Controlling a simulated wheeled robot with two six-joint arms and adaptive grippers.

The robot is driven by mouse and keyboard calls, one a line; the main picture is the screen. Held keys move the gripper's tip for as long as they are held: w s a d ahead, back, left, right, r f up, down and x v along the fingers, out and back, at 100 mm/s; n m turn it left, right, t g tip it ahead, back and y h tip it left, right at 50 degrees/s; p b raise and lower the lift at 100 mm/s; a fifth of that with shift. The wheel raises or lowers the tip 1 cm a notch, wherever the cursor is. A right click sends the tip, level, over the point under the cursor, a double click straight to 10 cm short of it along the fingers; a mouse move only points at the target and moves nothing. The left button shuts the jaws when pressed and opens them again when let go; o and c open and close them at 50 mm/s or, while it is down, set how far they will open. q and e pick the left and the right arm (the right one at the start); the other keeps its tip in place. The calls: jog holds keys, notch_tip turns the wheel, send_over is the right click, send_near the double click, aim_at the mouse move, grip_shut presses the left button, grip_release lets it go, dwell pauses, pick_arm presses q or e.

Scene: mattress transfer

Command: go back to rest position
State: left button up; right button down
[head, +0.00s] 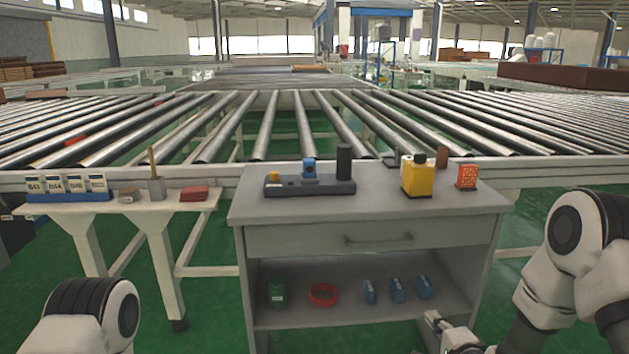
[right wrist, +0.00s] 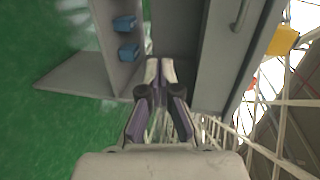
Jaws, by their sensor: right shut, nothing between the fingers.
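My right gripper (head: 440,328) shows at the bottom of the head view, low in front of the lower right of the grey workbench (head: 300,212). It is shut and empty. In the right wrist view its fingertips (right wrist: 160,70) meet, with the bench's side and shelf beyond them; I cannot tell whether they touch it. My left gripper is out of view; only my left arm's white and black joint shows at the lower left.
The bench top holds a dark tray (head: 310,187), a yellow bottle (head: 418,178) and an orange-red box (head: 467,176). Its shelf holds a green can (head: 277,293), a red ring (head: 323,294) and blue items (head: 397,289). A side table (head: 120,210) stands left; roller conveyors (head: 300,125) lie behind.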

jog(key=s+a+f+n+g, duration=0.25)
jog(key=s+f+g, duration=0.25)
jog(key=s+f, duration=0.65)
jog(key=s+a+f+n+g+h, duration=0.1)
jog(key=s+f+n+g, duration=0.45)
jog(key=s, duration=0.65)
jog(key=s+f+n+g, duration=0.5)
jog(key=s+f+n, duration=0.2)
jog(key=s, duration=0.5)
notch_tip(320, 180, up, 29)
jog(key=n+p, duration=0.1)
jog(key=p, duration=2.8)
jog(key=shift+s+n, duration=0.3)
